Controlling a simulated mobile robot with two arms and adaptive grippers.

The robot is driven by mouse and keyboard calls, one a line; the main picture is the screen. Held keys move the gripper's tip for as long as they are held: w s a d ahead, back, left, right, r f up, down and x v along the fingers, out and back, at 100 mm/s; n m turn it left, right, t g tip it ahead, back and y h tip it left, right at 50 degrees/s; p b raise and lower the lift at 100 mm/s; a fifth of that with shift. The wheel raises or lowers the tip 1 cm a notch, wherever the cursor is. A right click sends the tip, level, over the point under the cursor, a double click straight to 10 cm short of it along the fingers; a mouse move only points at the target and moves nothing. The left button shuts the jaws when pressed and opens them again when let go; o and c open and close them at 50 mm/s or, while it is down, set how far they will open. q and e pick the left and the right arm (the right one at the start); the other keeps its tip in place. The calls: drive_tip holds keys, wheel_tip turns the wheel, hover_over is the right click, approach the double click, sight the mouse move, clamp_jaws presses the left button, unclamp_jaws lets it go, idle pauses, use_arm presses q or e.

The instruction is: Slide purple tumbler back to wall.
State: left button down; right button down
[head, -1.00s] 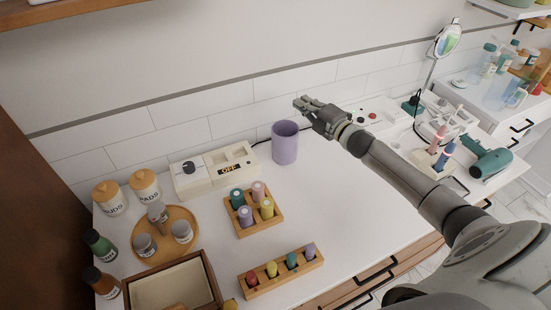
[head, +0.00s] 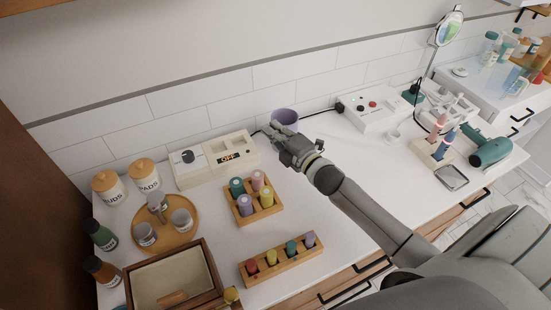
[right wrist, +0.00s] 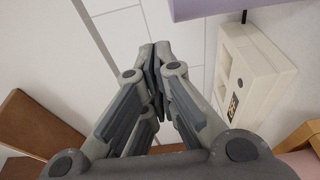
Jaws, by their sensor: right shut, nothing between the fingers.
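The purple tumbler (head: 285,116) stands upright on the white counter near the tiled wall, just right of the white control box. Its lower part is hidden behind my right gripper in the head view. Part of its purple side also shows at the top edge of the right wrist view (right wrist: 215,8). My right gripper (head: 274,132) is shut and empty, on the near side of the tumbler. Its closed fingertips (right wrist: 155,58) are clear of the tumbler in the wrist view. I cannot tell from the head view whether they touch. My left gripper is not in view.
The white control box (head: 215,158) reading OFF stands left of the tumbler. A wooden holder with several coloured bottles (head: 253,204) sits nearer me. A dark cable runs behind the tumbler to a white device (head: 372,110). Clear counter lies right of my gripper.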

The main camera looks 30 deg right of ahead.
wheel_tip(320, 180, down, 10)
drive_tip(key=b, duration=0.8)
drive_tip(key=shift+f+b, duration=0.25)
drive_tip(key=shift+b, duration=0.1)
drive_tip(key=shift+w+d+r, duration=0.15)
drive_tip(key=shift+d+r, duration=0.05)
drive_tip(key=shift+d, duration=0.2)
drive_tip(key=d, duration=0.1)
drive_tip(key=w+d, duration=0.1)
drive_tip(key=d, duration=0.1)
drive_tip(key=w+d, duration=0.1)
drive_tip(key=shift+d+b, duration=0.25)
drive_tip(key=shift+b, duration=0.15)
drive_tip(key=shift+s+a, duration=0.1)
drive_tip(key=shift+a+f, duration=0.1)
